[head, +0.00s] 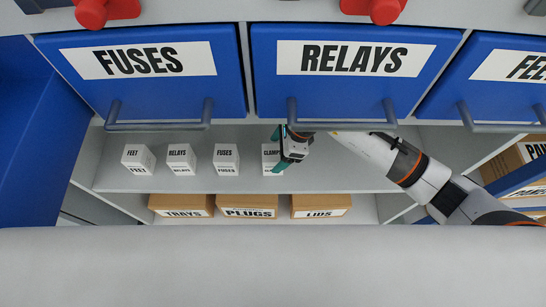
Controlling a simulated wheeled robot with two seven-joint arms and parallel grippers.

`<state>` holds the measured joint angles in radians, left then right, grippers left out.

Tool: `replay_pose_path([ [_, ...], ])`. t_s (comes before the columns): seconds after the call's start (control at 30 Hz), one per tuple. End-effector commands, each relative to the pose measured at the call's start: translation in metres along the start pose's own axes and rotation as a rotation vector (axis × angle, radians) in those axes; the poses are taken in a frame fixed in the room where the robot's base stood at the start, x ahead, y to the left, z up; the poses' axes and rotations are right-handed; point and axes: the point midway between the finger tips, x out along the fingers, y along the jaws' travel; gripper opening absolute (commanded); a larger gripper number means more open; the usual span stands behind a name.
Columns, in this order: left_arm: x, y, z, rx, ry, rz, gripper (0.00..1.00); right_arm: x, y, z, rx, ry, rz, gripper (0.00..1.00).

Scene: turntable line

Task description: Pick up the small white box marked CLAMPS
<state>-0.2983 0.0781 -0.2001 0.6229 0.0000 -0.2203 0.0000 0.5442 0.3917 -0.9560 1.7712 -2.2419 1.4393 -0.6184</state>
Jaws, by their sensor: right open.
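The small white box marked CLAMPS (269,158) stands on the grey shelf below the blue drawers, rightmost in a row of small white boxes. Its right side is hidden behind my right gripper (279,152). My right arm comes in from the right, under the RELAYS drawer. The gripper is open, its teal fingers at the box's right and upper edges in the picture. I cannot tell whether the fingers touch the box or stand around it. My left gripper is not in view.
White boxes marked FUSES (226,159), RELAYS (181,159) and FEET (138,159) stand to the left. Blue drawers with bar handles (340,118) hang above. Cardboard boxes, including PLUGS (248,206), sit below. The shelf right of the gripper is free.

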Motion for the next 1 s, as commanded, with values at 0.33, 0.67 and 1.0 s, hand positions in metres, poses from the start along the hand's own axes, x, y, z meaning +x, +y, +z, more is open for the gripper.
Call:
replay_pose_path([
  [0.33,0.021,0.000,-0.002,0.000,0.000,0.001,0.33,0.032,0.000,-0.002,0.001,-0.001,-0.001,0.75],
  [0.67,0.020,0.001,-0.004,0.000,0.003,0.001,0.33,0.031,0.000,-0.002,0.000,-0.001,0.000,0.47],
  [1.0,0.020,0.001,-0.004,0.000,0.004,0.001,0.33,0.030,0.000,-0.003,0.000,0.000,0.000,0.22],
])
